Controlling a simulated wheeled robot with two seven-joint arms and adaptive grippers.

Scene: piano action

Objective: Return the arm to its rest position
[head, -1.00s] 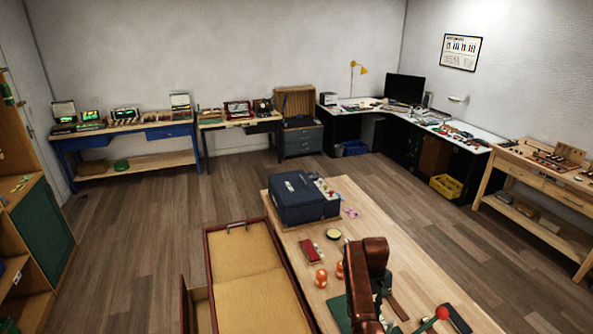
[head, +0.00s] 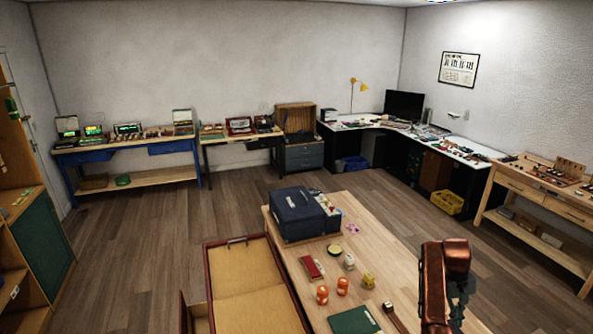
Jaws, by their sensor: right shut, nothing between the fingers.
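My right arm, in reddish brown, stands over the right part of the wooden table (head: 365,235) in the head view. My right gripper (head: 462,298) is the dark shape beside the arm's lower end. It is shut and empty, apart from the small items to its left. The arm partly hides its fingers. My left gripper is not in view.
On the table are a dark blue case (head: 298,213), a red box (head: 312,268), orange jars (head: 322,294), a yellow item (head: 368,280) and a green mat (head: 355,320). An open red-edged case (head: 248,295) lies left. Workbenches line the walls; the floor between is clear.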

